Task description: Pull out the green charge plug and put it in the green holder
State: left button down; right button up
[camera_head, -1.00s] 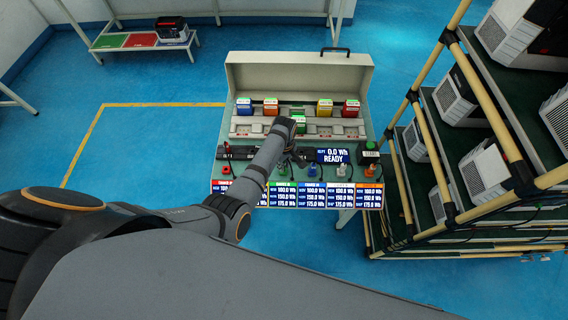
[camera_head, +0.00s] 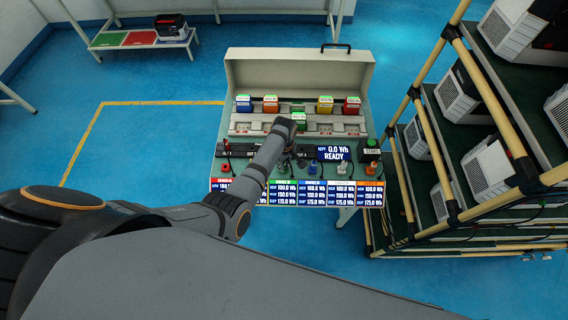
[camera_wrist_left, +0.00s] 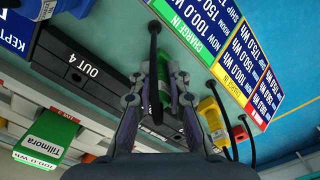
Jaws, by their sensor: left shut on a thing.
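The green charge plug (camera_wrist_left: 163,84) is between the fingers of my left gripper (camera_wrist_left: 163,92) in the left wrist view. The gripper is shut on it. A black cable runs from the plug toward the green "CHARGE IN" label (camera_wrist_left: 190,20). I cannot tell whether the plug is seated or free. In the head view my left arm reaches over the console (camera_head: 300,65), and its wrist (camera_head: 283,128) hides most of the gripper and plug. I cannot clearly pick out the green holder. My right gripper is out of view.
A green battery block (camera_wrist_left: 46,138) lies lower left. A rack (camera_head: 440,140) of white units stands right of the console.

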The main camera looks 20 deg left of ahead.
pick_arm(q)
jog(key=c, duration=1.2)
grip_release()
jog(key=shift+r, duration=0.15)
notch_tip(320, 180, up, 7)
jog(key=shift+r, duration=0.1)
